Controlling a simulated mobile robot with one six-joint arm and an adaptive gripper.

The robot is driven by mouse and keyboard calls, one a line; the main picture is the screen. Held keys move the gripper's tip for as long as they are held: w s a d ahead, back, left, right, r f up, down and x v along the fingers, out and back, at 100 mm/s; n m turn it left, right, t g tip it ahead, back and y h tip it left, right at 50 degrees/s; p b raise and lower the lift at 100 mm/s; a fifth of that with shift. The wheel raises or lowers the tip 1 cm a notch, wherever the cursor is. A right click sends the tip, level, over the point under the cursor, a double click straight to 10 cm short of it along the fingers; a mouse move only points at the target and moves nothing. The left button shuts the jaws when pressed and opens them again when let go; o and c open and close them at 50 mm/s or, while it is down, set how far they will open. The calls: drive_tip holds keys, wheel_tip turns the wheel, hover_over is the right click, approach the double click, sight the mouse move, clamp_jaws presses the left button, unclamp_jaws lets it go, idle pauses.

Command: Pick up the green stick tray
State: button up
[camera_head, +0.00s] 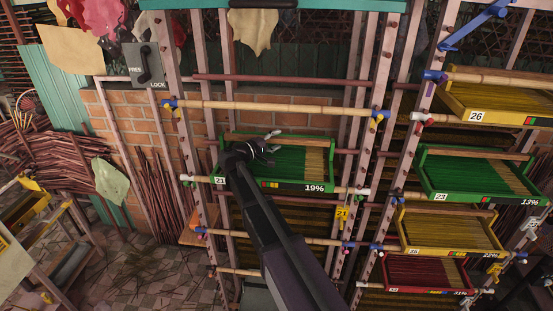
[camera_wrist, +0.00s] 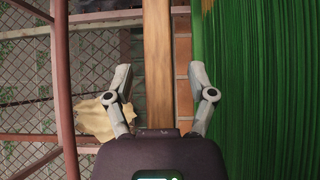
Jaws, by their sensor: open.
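A green tray (camera_head: 277,186) marked 21 and 19% sits on the middle rack, full of green sticks with some tan ones at its right end. My gripper (camera_head: 267,148) is over its back left part, and my arm hides some of its front and left. In the wrist view, my gripper (camera_wrist: 160,76) is open. A wooden bar (camera_wrist: 157,40) along the tray's back edge shows between the fingers; whether they reach down around it I cannot tell. The green rim (camera_wrist: 196,30) and green sticks (camera_wrist: 260,90) lie to the right. A second green tray (camera_head: 470,196), marked 23 and 13%, sits on the right rack.
A bamboo rail (camera_head: 275,106) crosses above and behind tray 21. Yellow trays (camera_head: 500,116) (camera_head: 450,252) and a red tray (camera_head: 428,290) fill other right rack levels. Rack posts (camera_head: 180,90) stand beside the tray. Open floor (camera_head: 150,270) shows at lower left.

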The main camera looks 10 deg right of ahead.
idle(0.4)
clamp_jaws()
drive_tip(key=shift+r, duration=0.15)
wheel_tip(320, 180, up, 3)
drive_tip(key=p, duration=0.3)
drive_tip(key=shift+r+p, duration=0.15)
drive_tip(key=shift+p, duration=0.2)
drive_tip(key=s+a, duration=0.2)
drive_tip(key=s, duration=0.6)
drive_tip(key=s+a, duration=0.3)
drive_tip(key=s, duration=0.6)
drive_tip(key=shift+a, duration=0.25)
